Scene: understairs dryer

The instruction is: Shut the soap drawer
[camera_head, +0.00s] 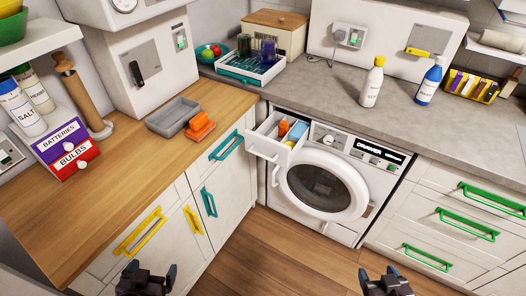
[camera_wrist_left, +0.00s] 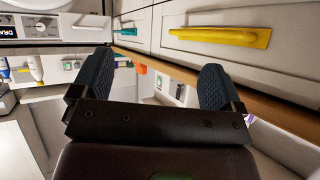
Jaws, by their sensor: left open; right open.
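The soap drawer (camera_head: 268,147) is pulled out at the top left of the white dryer-like machine (camera_head: 338,140) under the grey counter. It holds an orange item (camera_head: 284,128) and a blue item (camera_head: 296,133). My left gripper (camera_head: 146,272) is open and empty at the bottom left of the head view, in front of the yellow-handled cabinet and well apart from the drawer. Its two dark fingers (camera_wrist_left: 150,82) are spread in the left wrist view. My right gripper (camera_head: 387,275) is open and empty at the bottom right, over the floor.
Teal (camera_head: 226,145), yellow (camera_head: 140,231) and green (camera_head: 466,224) handles stick out from the cabinets on both sides. The machine's round door (camera_head: 318,186) looks closed. Wooden floor (camera_head: 285,255) in front of the machine is clear.

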